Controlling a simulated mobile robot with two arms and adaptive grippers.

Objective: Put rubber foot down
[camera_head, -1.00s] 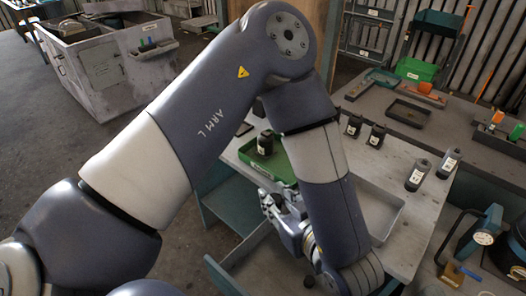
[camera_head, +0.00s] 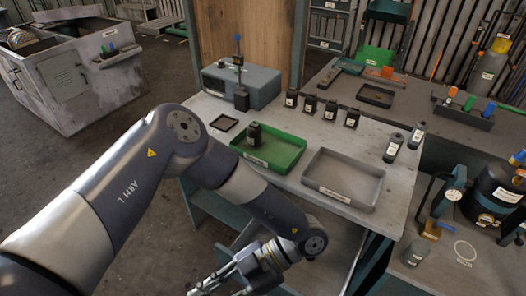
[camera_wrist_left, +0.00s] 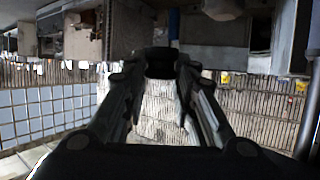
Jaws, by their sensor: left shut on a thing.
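My left gripper (camera_head: 212,284) is low at the bottom edge of the head view, in front of the workbench and below its top. In the left wrist view its two fingers (camera_wrist_left: 160,80) are closed on a small dark round piece, which looks like the rubber foot (camera_wrist_left: 160,62). In the head view the piece cannot be made out at the fingertips. My right gripper is not in view.
On the bench (camera_head: 318,143) stand a green tray (camera_head: 287,159) holding a black bottle (camera_head: 253,134), an empty grey tray (camera_head: 343,180), a small dark tray (camera_head: 223,122), and several black labelled blocks (camera_head: 330,110). A lower shelf (camera_head: 325,245) lies under the bench.

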